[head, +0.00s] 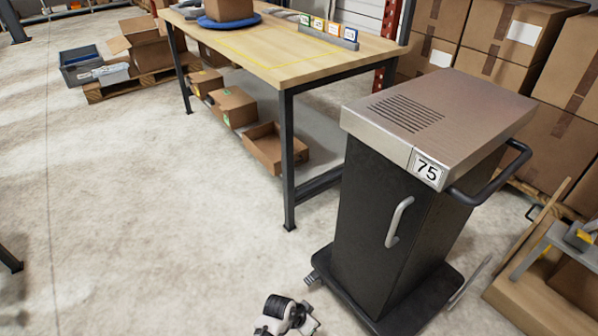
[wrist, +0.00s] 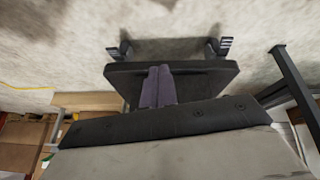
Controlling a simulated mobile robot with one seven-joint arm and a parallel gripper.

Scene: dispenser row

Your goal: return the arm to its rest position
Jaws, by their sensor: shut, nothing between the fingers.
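My gripper (wrist: 157,88) shows in the wrist view as two dark purple-grey fingers side by side, touching along their length. It is shut and nothing shows between the fingers. Behind the fingers is a dark platform (wrist: 215,76) with casters over the pale floor; it looks like a cart's base. In the head view, a white and black part of my arm shows at the bottom edge, left of the cart's base. Whether the fingers show there is unclear. The arm part looks apart from the cart.
In the head view, a dark cart (head: 385,220) marked 75 stands at centre right, with a grey metal top (head: 470,105). A wooden workbench (head: 280,75) stands behind it, with open boxes beneath. Stacked cartons (head: 515,45) fill the back right. The floor (head: 150,220) at left is clear.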

